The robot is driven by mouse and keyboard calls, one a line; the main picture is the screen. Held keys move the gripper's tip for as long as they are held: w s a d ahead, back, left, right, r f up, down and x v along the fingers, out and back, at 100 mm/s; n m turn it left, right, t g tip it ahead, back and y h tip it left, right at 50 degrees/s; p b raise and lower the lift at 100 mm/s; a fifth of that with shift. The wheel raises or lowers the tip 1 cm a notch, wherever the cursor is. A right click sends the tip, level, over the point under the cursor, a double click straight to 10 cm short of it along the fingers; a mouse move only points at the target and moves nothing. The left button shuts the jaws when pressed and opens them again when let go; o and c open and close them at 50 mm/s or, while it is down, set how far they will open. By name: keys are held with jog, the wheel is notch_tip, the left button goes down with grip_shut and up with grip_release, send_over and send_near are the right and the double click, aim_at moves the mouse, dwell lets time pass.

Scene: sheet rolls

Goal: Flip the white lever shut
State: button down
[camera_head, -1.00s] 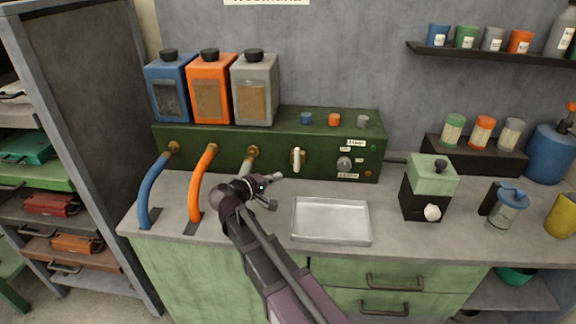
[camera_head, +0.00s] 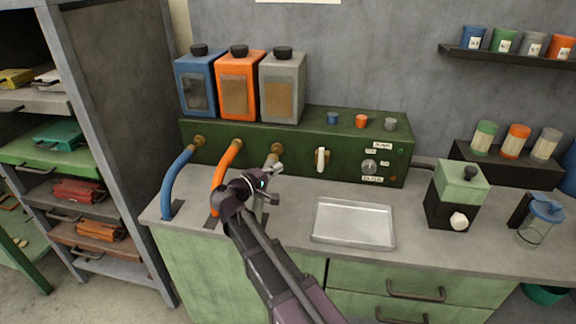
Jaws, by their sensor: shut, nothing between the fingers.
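The white lever (camera_head: 321,160) is on the front of the green machine box (camera_head: 228,150), on a brass fitting. It looks roughly upright in the picture, its handle along the panel face. My gripper (camera_head: 274,184) is shut and empty. In the picture it is left of the lever and a little lower, in front of the grey hose, and is apart from the lever. The grey hose (camera_head: 275,155) is partly hidden behind my gripper.
A metal tray (camera_head: 353,222) lies on the counter below the lever. Blue (camera_head: 173,182) and orange hoses (camera_head: 222,175) stand left of my gripper. A knob (camera_head: 369,166) is right of the lever. A green-and-black grinder (camera_head: 455,195) stands farther right.

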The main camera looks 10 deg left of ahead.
aim_at(322, 156)
jog(key=s+d+x, duration=0.1)
jog(key=d+x, duration=0.1)
jog(key=x, duration=1)
jog(key=shift+s+d, duration=0.2)
jog(key=shift+s, duration=0.05)
jog(key=shift+a, duration=0.2)
jog(key=shift+d+r, duration=0.1)
